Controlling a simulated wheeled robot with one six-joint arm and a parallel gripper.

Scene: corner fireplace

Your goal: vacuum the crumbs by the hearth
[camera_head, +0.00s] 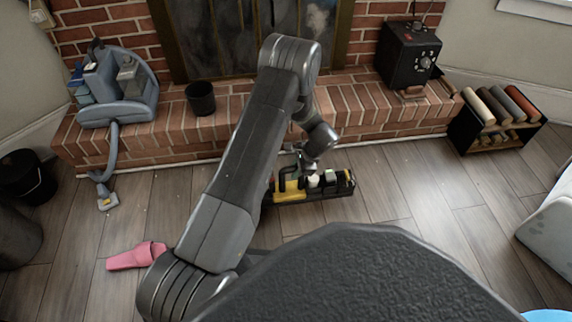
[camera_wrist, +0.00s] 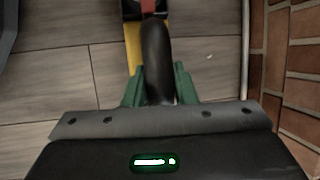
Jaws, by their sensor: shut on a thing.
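My gripper (camera_wrist: 158,80) is shut on the black curved handle of a yellow and black carrier (camera_head: 290,190). In the wrist view, its green fingers stand either side of the handle (camera_wrist: 156,45). The carrier is at floor level in front of the brick hearth, with light-coloured items in it; I cannot tell whether it touches the floor. A grey-blue vacuum-like machine (camera_head: 117,95) sits on the hearth's left end. Its hose (camera_head: 112,150) hangs down to a nozzle (camera_head: 107,198) on the floor. Tiny pale specks, possibly crumbs, show on the floor (camera_head: 165,205).
A dark cup (camera_head: 201,98) and a black box with knobs (camera_head: 408,55) stand on the brick hearth (camera_head: 150,140). A rack of rolls (camera_head: 492,130) is at right. A pink slipper (camera_head: 135,256) and a black bucket (camera_head: 28,176) are at left. Floor right of the carrier is clear.

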